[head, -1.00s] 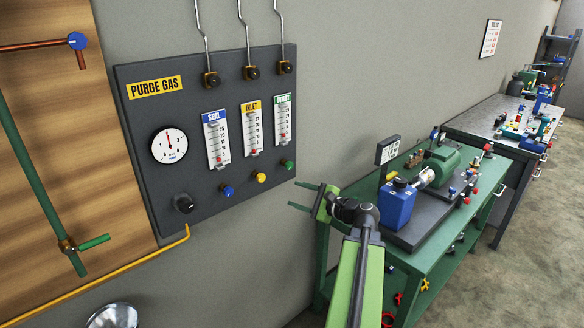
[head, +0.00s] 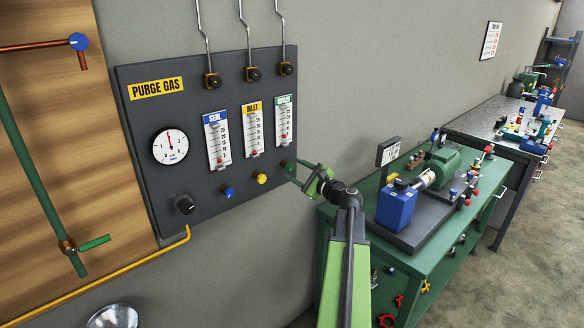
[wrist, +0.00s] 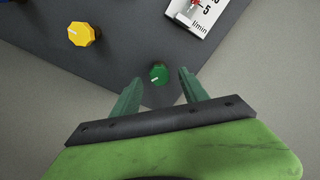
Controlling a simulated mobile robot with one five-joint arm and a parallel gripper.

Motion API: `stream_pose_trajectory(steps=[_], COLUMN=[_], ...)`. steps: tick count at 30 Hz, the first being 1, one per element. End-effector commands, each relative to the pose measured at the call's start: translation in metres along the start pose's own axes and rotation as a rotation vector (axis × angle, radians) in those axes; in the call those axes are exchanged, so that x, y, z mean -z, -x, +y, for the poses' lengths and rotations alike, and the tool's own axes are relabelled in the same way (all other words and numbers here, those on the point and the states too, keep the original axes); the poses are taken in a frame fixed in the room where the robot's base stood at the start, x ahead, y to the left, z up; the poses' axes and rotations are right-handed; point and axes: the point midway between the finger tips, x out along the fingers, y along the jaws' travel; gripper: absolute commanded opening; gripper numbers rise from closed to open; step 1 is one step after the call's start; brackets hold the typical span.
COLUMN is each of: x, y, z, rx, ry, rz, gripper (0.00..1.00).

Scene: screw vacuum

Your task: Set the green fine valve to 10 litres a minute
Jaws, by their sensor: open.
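The green fine valve (wrist: 158,74) is a small round knob with a white mark, low on the right of the dark purge gas panel. In the wrist view my gripper (wrist: 159,83) is open, with one finger on each side of the green knob and gaps showing between. In the head view my gripper (head: 288,172) reaches the panel at the knob and mostly hides it. The green-labelled outlet flowmeter (head: 283,122) stands above it, its red float (head: 284,142) low in the tube. Its lower end shows in the wrist view (wrist: 201,12).
The yellow knob (head: 261,179) and blue knob (head: 228,193) sit to the left on the panel (head: 200,75). Seal (head: 216,140) and inlet (head: 252,130) flowmeters stand above them. A green bench (head: 440,230) with a pump stands close on the right.

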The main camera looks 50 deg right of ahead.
Motion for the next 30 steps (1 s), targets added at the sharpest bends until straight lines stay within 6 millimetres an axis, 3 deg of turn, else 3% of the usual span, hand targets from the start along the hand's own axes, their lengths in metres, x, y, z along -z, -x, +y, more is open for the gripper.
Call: stream_pose_trajectory(steps=[1,6,16,28,30], x=[0.0,0.0,0.0,0.0,0.0], y=[-0.012,-0.031,-0.035,-0.035,-0.034], z=[0.0,0.0,0.0,0.0,0.0], rx=[-0.002,-0.001,0.0,0.0,0.0], ry=[0.0,0.0,0.0,0.001,0.001], rz=[-0.002,-0.001,0.0,0.001,0.001], gripper=[0.52,0.52,0.52,0.01,0.0])
